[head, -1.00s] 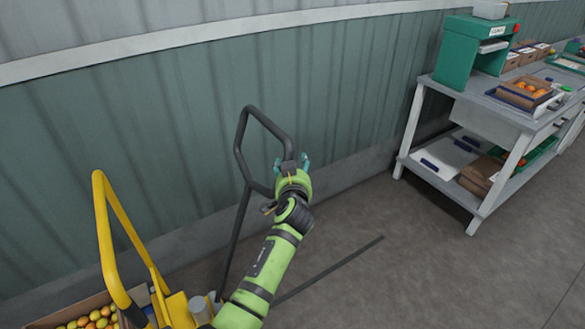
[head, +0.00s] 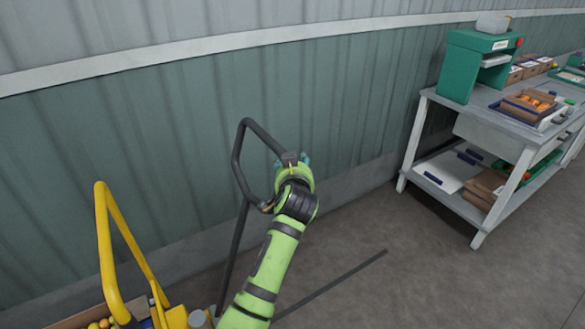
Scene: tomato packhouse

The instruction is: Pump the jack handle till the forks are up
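The black jack handle (head: 237,160) is a bent loop on a long dark bar (head: 234,255). It stands up in front of the green wall, to the right of the yellow frame (head: 105,240). My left arm reaches up from the bottom, and its gripper (head: 292,160) is at the right side of the loop. Teal fingertips show on either side of the handle, and the gripper looks shut on it. The wrist hides part of the loop's lower right. The forks and the jack's foot are not in view. My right gripper is not in view.
A grey bench (head: 465,108) at the right carries a green machine (head: 462,68) and boxes of tomatoes (head: 530,103). A crate of fruit (head: 75,318) is partly visible at the lower left. The corrugated wall (head: 330,90) is close behind the handle. Open floor lies right of my arm.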

